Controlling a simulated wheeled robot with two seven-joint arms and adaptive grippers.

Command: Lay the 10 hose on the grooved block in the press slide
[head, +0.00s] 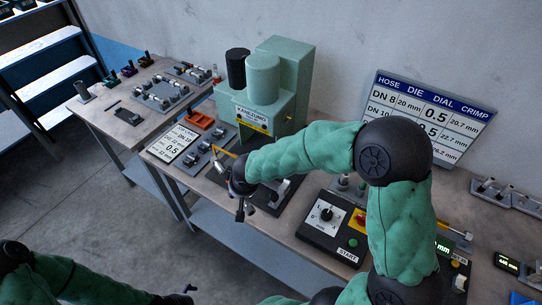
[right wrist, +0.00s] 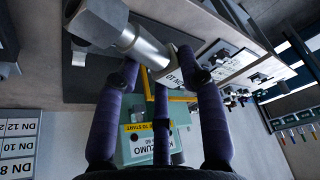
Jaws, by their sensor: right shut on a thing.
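My right gripper (head: 241,195) is in front of the green press (head: 262,85), above the bench front edge. In the right wrist view its dark fingers (right wrist: 163,75) are shut on a hose piece with a silver sleeve (right wrist: 143,47) and a hex nut (right wrist: 97,20). My left gripper (head: 184,291) is low at the bottom edge, small and dark.
A control box (head: 333,222) with a dial and START button stands right of the press. A chart board (head: 424,115) leans on the wall. A sheet (head: 174,143) and an orange tray (head: 198,120) lie left. A side table (head: 104,112) holds several fittings.

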